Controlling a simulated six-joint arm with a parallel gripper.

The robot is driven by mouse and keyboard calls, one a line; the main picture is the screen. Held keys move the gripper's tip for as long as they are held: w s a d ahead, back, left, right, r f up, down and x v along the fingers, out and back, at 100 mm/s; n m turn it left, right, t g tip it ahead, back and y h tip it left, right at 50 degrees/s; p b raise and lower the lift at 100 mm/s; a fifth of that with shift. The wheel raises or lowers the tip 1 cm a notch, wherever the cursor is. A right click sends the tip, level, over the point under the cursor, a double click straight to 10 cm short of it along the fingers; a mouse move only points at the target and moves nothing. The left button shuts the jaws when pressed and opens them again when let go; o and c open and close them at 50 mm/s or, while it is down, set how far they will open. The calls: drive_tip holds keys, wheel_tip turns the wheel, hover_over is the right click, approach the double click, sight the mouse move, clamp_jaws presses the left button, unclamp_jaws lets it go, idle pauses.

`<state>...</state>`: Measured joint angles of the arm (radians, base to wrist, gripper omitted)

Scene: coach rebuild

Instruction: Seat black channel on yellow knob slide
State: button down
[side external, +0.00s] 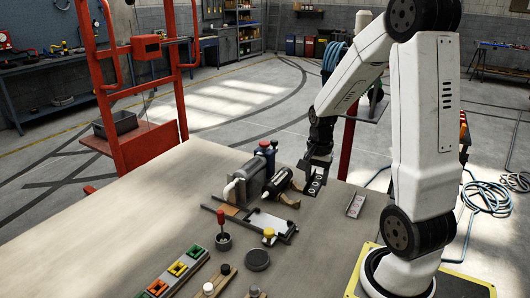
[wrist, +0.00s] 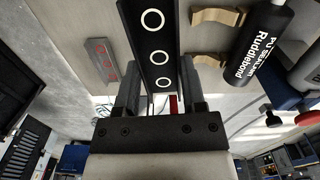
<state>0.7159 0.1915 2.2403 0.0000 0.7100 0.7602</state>
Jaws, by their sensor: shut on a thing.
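My gripper (side external: 319,158) is shut on the black channel (side external: 313,184), above the table's far right part. In the wrist view the channel (wrist: 154,60) is a long dark bar with several pale-ringed holes, held between the two fingers (wrist: 160,92) and running out past the top edge. A yellow knob (side external: 268,232) stands at the front of a slide with a pale plate (side external: 267,221) and dark rails, mid-table, left of and nearer the camera than the channel. The knob and slide are not clear in the wrist view.
A black sealant tube (side external: 279,180) lies on wooden cradles close left of my gripper; it also shows in the wrist view (wrist: 262,45). A grey channel piece (side external: 355,205) lies to the right. A red-handled tool (side external: 222,222), a black disc (side external: 257,260) and coloured blocks (side external: 177,268) occupy the front.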

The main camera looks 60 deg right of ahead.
drive_tip(key=shift+w+a+n, duration=0.35)
drive_tip(key=shift+n, duration=0.25)
drive_tip(key=w+a+n, duration=0.4)
drive_tip(key=a+n, duration=0.1)
drive_tip(key=n, duration=1)
approach(267, 222)
drive_tip(key=shift+s+d+f, duration=0.1)
drive_tip(key=shift+s+d, duration=0.05)
drive_tip(key=shift+d, duration=0.3)
drive_tip(key=shift+w+a+n, duration=0.2)
drive_tip(key=shift+a+n, duration=0.2)
drive_tip(key=shift+a, duration=0.05)
drive_tip(key=shift+f, duration=0.2)
drive_tip(key=shift+f, duration=2.25)
drive_tip(key=shift+f, duration=1)
unclamp_jaws()
idle(0.4)
